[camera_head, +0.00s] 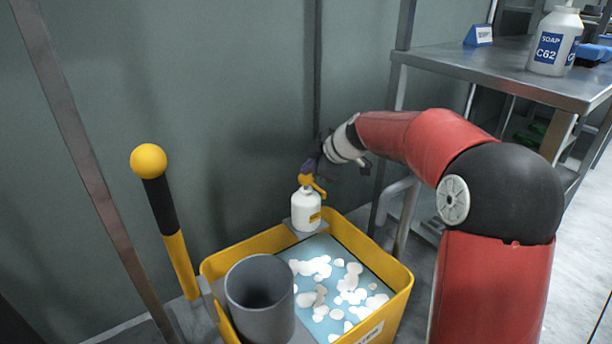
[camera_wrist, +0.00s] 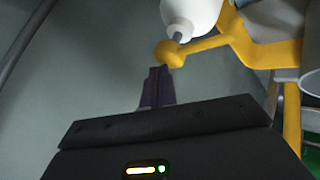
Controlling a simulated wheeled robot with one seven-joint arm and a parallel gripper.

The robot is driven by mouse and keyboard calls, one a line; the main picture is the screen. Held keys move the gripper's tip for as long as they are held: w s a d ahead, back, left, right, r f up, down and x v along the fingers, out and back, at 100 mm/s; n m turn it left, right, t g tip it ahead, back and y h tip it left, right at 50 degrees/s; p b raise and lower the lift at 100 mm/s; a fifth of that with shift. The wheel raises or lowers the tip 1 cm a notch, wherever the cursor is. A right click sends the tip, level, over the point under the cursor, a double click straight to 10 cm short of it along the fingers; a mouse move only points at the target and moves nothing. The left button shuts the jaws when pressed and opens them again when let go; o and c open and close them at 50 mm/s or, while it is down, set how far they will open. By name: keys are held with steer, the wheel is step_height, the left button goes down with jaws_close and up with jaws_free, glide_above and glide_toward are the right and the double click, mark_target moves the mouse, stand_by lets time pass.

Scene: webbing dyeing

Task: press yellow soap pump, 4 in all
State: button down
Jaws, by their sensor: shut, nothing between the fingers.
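The yellow soap pump (camera_head: 308,183) tops a white bottle (camera_head: 305,211) standing upright on a small grey shelf at the back of the yellow tub (camera_head: 404,284). My gripper (camera_head: 312,168) is at the pump head, from above and behind it. In the wrist view my shut gripper (camera_wrist: 158,76) has its dark fingertips right by the round yellow pump head (camera_wrist: 168,54). They look touching or nearly so; I cannot tell for sure. Nothing is between the fingers. The white bottle (camera_wrist: 190,14) shows at the top of the wrist view.
The tub holds pale blue liquid (camera_head: 316,248) with white foam patches. A grey cylinder (camera_head: 260,292) stands at its front left. A yellow-and-black post with a ball top (camera_head: 149,160) is at left. A metal table (camera_head: 466,62) with a soap jug (camera_head: 555,42) stands at right.

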mark_target(309, 177)
steer(key=shift+f, duration=0.75)
steer(key=shift+r, duration=0.1)
stand_by(0.5)
steer(key=shift+r+p, duration=0.35)
steer(key=shift+r, duration=0.95)
steer(key=shift+r+p, duration=1.15)
steer(key=shift+r, duration=1.4)
